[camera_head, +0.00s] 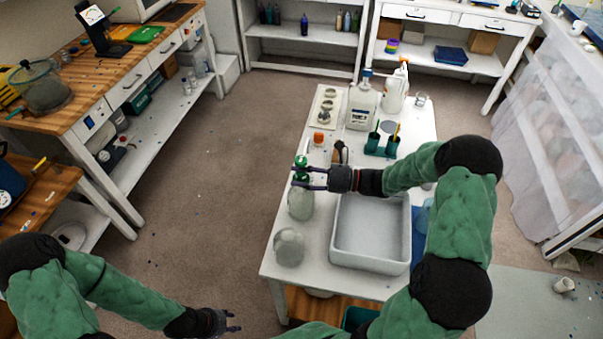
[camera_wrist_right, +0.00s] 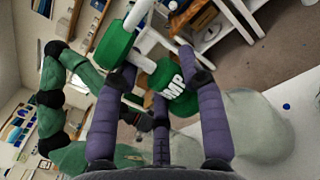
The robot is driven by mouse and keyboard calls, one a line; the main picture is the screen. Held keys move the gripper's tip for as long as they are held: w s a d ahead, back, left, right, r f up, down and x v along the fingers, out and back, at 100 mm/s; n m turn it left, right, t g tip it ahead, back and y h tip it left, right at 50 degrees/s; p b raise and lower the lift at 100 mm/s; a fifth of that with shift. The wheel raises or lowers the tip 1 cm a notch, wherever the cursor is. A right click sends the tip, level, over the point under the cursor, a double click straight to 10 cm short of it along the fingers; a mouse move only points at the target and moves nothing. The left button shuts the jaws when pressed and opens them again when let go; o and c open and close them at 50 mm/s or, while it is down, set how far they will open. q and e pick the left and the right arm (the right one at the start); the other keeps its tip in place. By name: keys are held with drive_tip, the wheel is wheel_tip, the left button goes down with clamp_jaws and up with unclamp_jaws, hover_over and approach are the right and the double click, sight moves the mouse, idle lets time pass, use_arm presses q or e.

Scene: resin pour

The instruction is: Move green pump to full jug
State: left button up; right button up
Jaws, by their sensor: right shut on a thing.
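The green pump (camera_head: 301,162) is at the left edge of the white table, held between the purple fingers of my right gripper (camera_head: 310,179). In the right wrist view, the fingers close around the pump's green collar (camera_wrist_right: 170,82), and its green head (camera_wrist_right: 115,44) shows further up. A cloudy, pale jug (camera_head: 300,204) stands just below the pump in the head view; I cannot tell whether they touch. A second similar jug (camera_head: 289,248) stands nearer the front left corner. Their fill levels are unclear. My left gripper (camera_head: 232,321) is empty and open, low over the floor.
A grey-white tub (camera_head: 371,262) stands right of the jugs. Behind are an orange-capped jar (camera_head: 319,139), a green holder (camera_head: 381,150), a labelled jug (camera_head: 361,106) and a white bottle (camera_head: 396,90). The floor left of the table is clear.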

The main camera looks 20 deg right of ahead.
sight(302, 181)
drive_tip(key=shift+f, duration=0.1)
drive_tip(key=shift+f, duration=0.95)
drive_tip(key=shift+f, duration=0.45)
idle(0.8)
drive_tip(key=o, duration=1.3)
drive_tip(key=v, duration=1.2)
wheel_tip(302, 181, up, 5)
drive_tip(key=p, duration=0.4)
